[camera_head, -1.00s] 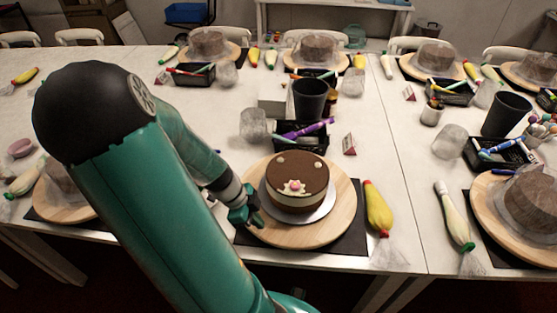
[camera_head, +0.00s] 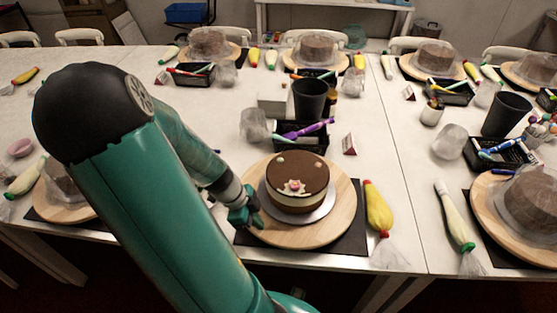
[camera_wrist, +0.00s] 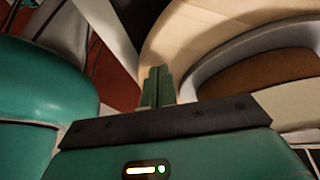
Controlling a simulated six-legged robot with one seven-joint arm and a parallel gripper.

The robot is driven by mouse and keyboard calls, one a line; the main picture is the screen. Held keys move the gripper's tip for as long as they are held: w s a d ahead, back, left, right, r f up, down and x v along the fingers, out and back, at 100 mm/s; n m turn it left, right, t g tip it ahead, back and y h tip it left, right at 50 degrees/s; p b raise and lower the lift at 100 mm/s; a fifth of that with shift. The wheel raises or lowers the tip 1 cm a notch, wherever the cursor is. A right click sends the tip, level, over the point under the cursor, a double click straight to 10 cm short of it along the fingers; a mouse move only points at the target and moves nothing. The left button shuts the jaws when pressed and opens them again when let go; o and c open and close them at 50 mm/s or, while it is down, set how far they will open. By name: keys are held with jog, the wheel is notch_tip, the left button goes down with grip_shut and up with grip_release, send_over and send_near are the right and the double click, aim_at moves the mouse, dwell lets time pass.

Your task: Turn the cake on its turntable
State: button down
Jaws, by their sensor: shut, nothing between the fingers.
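The chocolate-topped cake (camera_head: 298,176) with a small pink and white face on its top and side sits on a silver board (camera_head: 325,209). The board rests on the round wooden turntable (camera_head: 344,205), which stands on a black mat (camera_head: 350,243). My gripper (camera_head: 253,219) is at the turntable's left front edge, left of the cake. In the wrist view my shut fingers (camera_wrist: 158,86) are close together with nothing between them, beside the turntable's wooden rim (camera_wrist: 185,35). The cake's side also shows there (camera_wrist: 270,78). I cannot tell whether the fingertips touch the rim.
Behind the cake are a black tray of tools (camera_head: 300,139), a black cup (camera_head: 310,99) and a clear cup (camera_head: 254,125). Neighbouring turntables (camera_head: 480,204) stand at both sides.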

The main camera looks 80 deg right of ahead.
aim_at(282, 240)
jog(key=shift+f, duration=0.3)
jog(key=shift+s+a, duration=0.3)
jog(key=shift+s, duration=0.7)
jog(key=shift+s+a, duration=0.35)
jog(key=shift+s, duration=0.7)
jog(key=shift+s+a, duration=0.3)
jog(key=shift+s, duration=0.7)
jog(key=shift+r, duration=1.45)
jog(key=w, duration=0.4)
jog(key=shift+a, duration=0.3)
jog(key=w+d, duration=0.2)
jog(key=shift+w+d, duration=0.2)
jog(key=shift+w, duration=0.1)
